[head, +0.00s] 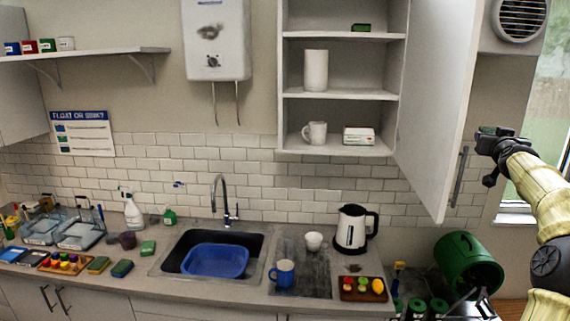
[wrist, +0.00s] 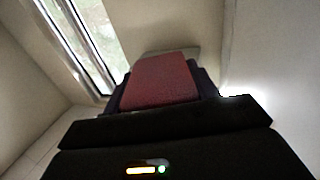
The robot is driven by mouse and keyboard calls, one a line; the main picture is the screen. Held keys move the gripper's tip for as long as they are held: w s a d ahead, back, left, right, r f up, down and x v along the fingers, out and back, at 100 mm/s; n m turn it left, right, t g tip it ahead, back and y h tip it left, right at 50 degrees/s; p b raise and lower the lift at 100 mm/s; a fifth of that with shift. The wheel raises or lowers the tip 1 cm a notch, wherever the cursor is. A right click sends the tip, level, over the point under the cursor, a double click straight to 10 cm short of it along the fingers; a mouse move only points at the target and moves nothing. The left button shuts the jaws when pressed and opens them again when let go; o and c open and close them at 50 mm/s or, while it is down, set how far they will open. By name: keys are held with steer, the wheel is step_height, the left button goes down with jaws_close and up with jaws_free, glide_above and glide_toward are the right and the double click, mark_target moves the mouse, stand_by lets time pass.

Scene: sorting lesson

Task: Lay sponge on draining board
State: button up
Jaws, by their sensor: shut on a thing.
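My gripper (head: 488,140) is raised at the right, beside the open cupboard door and in front of the window side. In the wrist view it is shut on a dull red, flat block (wrist: 160,82) that looks like a sponge. The block's far end shows paler grey. In the head view the held block cannot be made out. The dark draining board (head: 312,282) lies right of the sink, well below and left of my gripper. A blue mug (head: 284,273) and a small white bowl (head: 314,241) stand on it.
The open cupboard door (head: 436,110) hangs between my gripper and the shelves. A kettle (head: 351,229) and a tray of fruit (head: 362,296) stand right of the board. A blue basin (head: 215,260) sits in the sink.

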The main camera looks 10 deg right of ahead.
steer(key=w+a+f+y+b, duration=0.1)
steer(key=w+f, duration=0.2)
steer(key=f, duration=1.1)
steer(key=w+a+f+n+b, duration=0.1)
steer(key=w+f, duration=0.1)
steer(key=f, duration=1.2)
steer(key=w+a+f+y+b, duration=0.1)
steer(key=w+f, duration=0.2)
steer(key=f, duration=1.1)
steer(key=s+a+f+n+t+y+b, duration=0.1)
steer(key=a+f, duration=0.3)
steer(key=f, duration=0.3)
steer(key=s+a+f+n+t+y, duration=0.1)
steer(key=a+f, duration=0.4)
steer(key=f, duration=0.2)
steer(key=s+a+f+n+y+b, duration=0.15)
steer(key=s+a+f, duration=0.25)
steer(key=a+f, duration=0.5)
steer(key=s+a+f+n+y+b, duration=0.1)
steer(key=s+a+f+y, duration=0.25)
steer(key=a+f, duration=0.55)
steer(key=s+a+b, duration=0.1)
steer(key=s+a, duration=0.6)
steer(key=a, duration=0.2)
steer(key=s+a+r+b, duration=0.1)
steer(key=s+a, duration=0.6)
steer(key=a, duration=0.2)
steer(key=shift+s+a, duration=0.15)
steer(key=shift+a, duration=0.15)
steer(key=shift+n, duration=0.35)
